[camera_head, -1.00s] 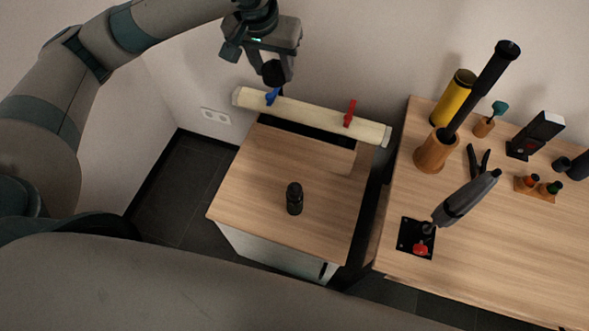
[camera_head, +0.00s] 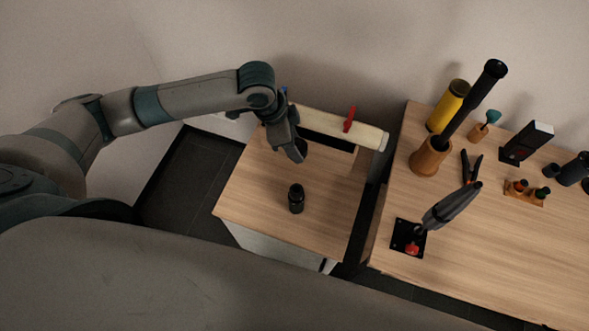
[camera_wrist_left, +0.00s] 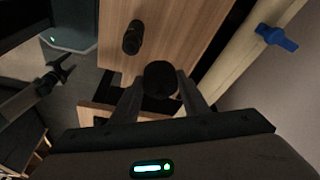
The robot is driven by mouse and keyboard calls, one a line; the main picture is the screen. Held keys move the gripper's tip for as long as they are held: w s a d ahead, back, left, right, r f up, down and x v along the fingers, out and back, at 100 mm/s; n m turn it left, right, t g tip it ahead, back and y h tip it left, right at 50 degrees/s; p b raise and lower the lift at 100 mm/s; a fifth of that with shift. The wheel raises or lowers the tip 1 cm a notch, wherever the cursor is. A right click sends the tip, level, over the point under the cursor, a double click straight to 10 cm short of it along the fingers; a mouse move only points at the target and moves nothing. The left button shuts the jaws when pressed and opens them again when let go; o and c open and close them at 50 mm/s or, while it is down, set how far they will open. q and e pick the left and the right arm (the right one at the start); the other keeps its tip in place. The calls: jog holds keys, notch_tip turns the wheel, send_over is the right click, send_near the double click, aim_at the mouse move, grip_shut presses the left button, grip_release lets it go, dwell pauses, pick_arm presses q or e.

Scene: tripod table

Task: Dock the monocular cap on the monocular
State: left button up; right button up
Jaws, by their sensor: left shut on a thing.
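The monocular (camera_head: 296,198) is a small black cylinder standing on the small wooden table. It also shows in the left wrist view (camera_wrist_left: 132,37). My left gripper (camera_head: 298,154) is above the table, behind the monocular. It is shut on the monocular cap (camera_wrist_left: 160,78), a dark round piece between the fingertips in the left wrist view. The cap is apart from the monocular and hard to make out in the head view. My right gripper (camera_wrist_left: 62,68) shows small at the left of the wrist view; its fingers look spread and empty.
A pale rail (camera_head: 340,127) with a red clamp (camera_head: 349,119) and a blue clamp (camera_wrist_left: 276,37) runs along the table's back. A workbench (camera_head: 480,240) at right carries a yellow cylinder (camera_head: 447,106), a wooden holder (camera_head: 430,157) and other tools. The tabletop around the monocular is clear.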

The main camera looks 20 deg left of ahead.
aim_at(297, 190)
pick_arm(q)
jog(key=s+f+m, duration=0.2)
jog(key=s+d+f+m+g+p, duration=0.1)
jog(key=f, duration=0.1)
jog(key=s+d+f+m+p, duration=0.1)
jog(key=s+m, duration=0.1)
jog(key=shift+s+f+m+g, duration=0.3)
jog(key=shift+f, duration=0.1)
pick_arm(e)
jog(key=r, duration=0.1)
jog(key=a+r, duration=0.1)
jog(key=shift+r, duration=0.3)
pick_arm(q)
jog(key=shift+f, duration=0.1)
pick_arm(e)
jog(key=shift+d+f, duration=0.1)
jog(key=shift+d, duration=0.15)
pick_arm(q)
jog(key=shift+f+b, duration=0.6)
jog(key=shift+b, duration=0.1)
notch_tip(297, 190, down, 3)
jog(key=b, duration=0.3)
jog(key=shift+f+b, duration=0.2)
jog(key=shift+b, duration=0.1)
jog(key=shift+f+b, duration=0.4)
jog(key=shift+f, duration=0.1)
pick_arm(e)
notch_tip(297, 190, down, 6)
jog(key=shift+a+r, duration=0.1)
